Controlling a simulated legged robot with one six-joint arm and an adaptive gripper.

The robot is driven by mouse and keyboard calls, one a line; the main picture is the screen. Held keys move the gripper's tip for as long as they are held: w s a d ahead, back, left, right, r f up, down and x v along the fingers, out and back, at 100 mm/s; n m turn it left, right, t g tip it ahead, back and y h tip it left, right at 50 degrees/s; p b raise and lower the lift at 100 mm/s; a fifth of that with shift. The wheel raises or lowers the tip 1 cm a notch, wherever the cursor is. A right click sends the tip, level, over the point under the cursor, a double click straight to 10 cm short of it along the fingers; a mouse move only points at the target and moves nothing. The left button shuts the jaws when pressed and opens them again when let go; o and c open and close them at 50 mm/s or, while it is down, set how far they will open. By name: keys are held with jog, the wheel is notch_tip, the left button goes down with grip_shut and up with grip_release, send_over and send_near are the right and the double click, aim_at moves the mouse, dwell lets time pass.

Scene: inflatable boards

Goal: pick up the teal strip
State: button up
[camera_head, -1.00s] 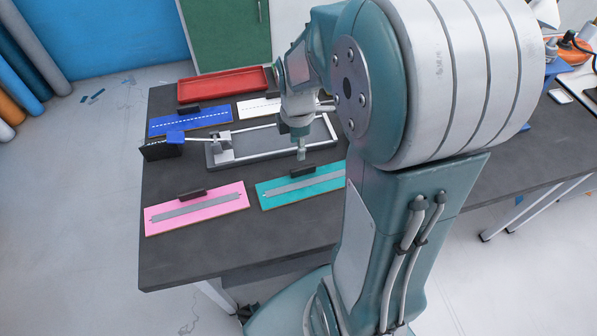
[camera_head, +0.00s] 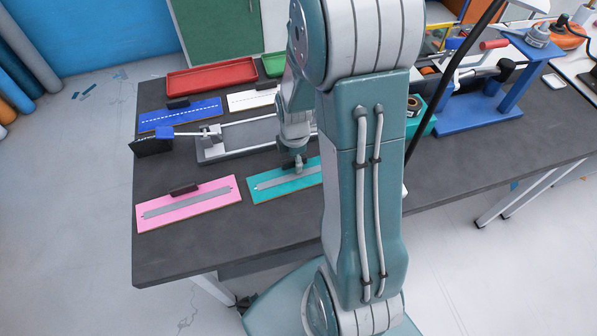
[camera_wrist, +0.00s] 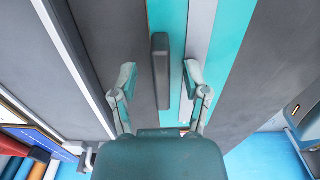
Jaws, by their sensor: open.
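The teal strip (camera_head: 262,191) is a teal board with a grey band along it, lying flat on the dark table. It also shows in the wrist view (camera_wrist: 234,35). My gripper (camera_head: 299,166) is over its far edge in the head view. In the wrist view my gripper (camera_wrist: 160,74) has its two fingers apart, with the strip's black block-like handle (camera_wrist: 160,70) showing between them. Gaps show on both sides of the handle, wider on the left. In the head view my arm hides the strip's right end, and my gripper mostly hides the handle.
A pink strip (camera_head: 188,205) with a dark handle lies left of the teal one. A metal-railed frame (camera_head: 235,152) stands behind. Blue (camera_head: 180,116) and white (camera_head: 250,99) strips and a red tray (camera_head: 210,77) lie farther back. A blue stand (camera_head: 478,112) is at right.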

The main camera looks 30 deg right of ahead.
jog(key=shift+a, duration=0.25)
grip_shut()
jog(key=shift+d, duration=0.1)
